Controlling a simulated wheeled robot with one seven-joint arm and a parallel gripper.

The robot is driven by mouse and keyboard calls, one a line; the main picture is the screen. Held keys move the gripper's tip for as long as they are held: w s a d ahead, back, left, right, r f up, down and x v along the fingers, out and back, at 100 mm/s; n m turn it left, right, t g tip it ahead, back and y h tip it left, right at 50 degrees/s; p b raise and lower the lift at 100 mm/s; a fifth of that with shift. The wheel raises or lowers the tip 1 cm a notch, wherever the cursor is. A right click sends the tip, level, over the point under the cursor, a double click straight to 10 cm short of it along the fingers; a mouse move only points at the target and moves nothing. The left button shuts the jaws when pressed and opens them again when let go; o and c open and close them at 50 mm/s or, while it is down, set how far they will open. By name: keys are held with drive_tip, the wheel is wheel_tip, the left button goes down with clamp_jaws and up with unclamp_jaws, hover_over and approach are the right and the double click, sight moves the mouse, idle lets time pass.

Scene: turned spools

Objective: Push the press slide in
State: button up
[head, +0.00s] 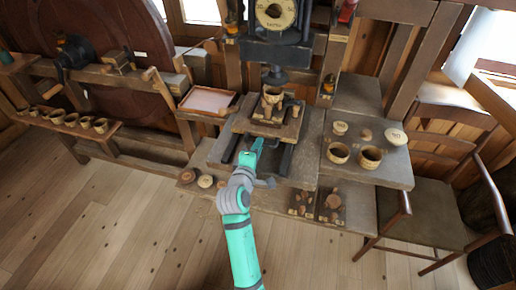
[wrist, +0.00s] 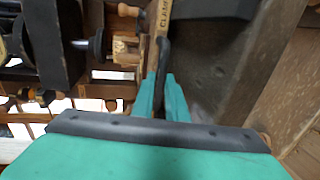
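The press slide (head: 247,125) is a wooden board on dark rails (head: 288,158) under the press. A small wooden cup (head: 272,97) stands on it, below and in front of the dark press head (head: 275,75). My teal gripper (head: 255,146) is low at the front edge of the slide, over the gap between the rails. In the wrist view its two fingers (wrist: 161,85) are close together, with a narrow dark piece (wrist: 163,57) at or between their tips. Whether they hold it is unclear. A wooden strip with lettering (wrist: 162,18) lies just beyond.
A side table (head: 380,175) at right carries cups and lids. A tray (head: 208,102) stands left of the press. Round pieces (head: 205,181) lie at the bench's front left, and small holders (head: 318,204) at its front right. A chair (head: 430,210) stands at right. The floor at left is clear.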

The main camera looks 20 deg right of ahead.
drive_tip(key=shift+o, duration=0.2)
drive_tip(key=v, duration=1.1)
